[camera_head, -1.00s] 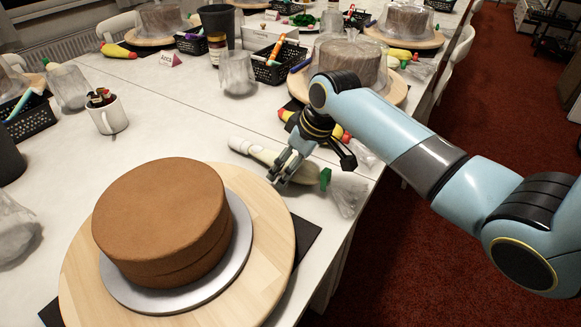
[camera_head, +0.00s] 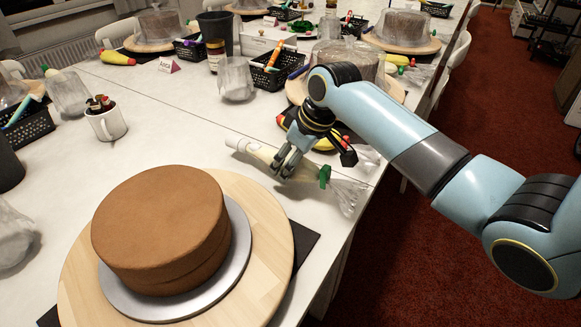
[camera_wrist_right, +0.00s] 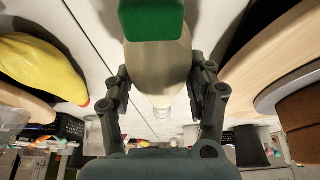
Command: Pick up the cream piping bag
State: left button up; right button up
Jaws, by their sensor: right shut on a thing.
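The cream piping bag (camera_head: 258,152) has a cream-coloured body, a green clip and a clear crumpled end. My right gripper (camera_head: 287,166) is shut around the bag's body, between its pale tip and the green clip, and the bag appears slightly above the white table. In the right wrist view the bag (camera_wrist_right: 158,65) runs between the two fingers of the gripper (camera_wrist_right: 162,100), with the green clip close to the camera. My left gripper is not in view.
A brown cake (camera_head: 160,230) stands on a wooden turntable (camera_head: 265,260) at the front left. A yellow piping bag (camera_head: 318,143) lies just behind my right gripper. A mug (camera_head: 105,122) stands at the left. Bare table (camera_head: 180,130) lies between them.

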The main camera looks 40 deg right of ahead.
jog(key=s+d+r+p, duration=0.1)
jog(key=s+d+r, duration=0.6)
jog(key=d+r, duration=0.1)
jog(key=shift+s+d+r, duration=0.25)
jog(key=shift+s+d, duration=0.05)
jog(key=shift+s, duration=0.1)
jog(key=shift+o, duration=1)
jog(key=c, duration=0.3)
jog(key=shift+c, duration=0.2)
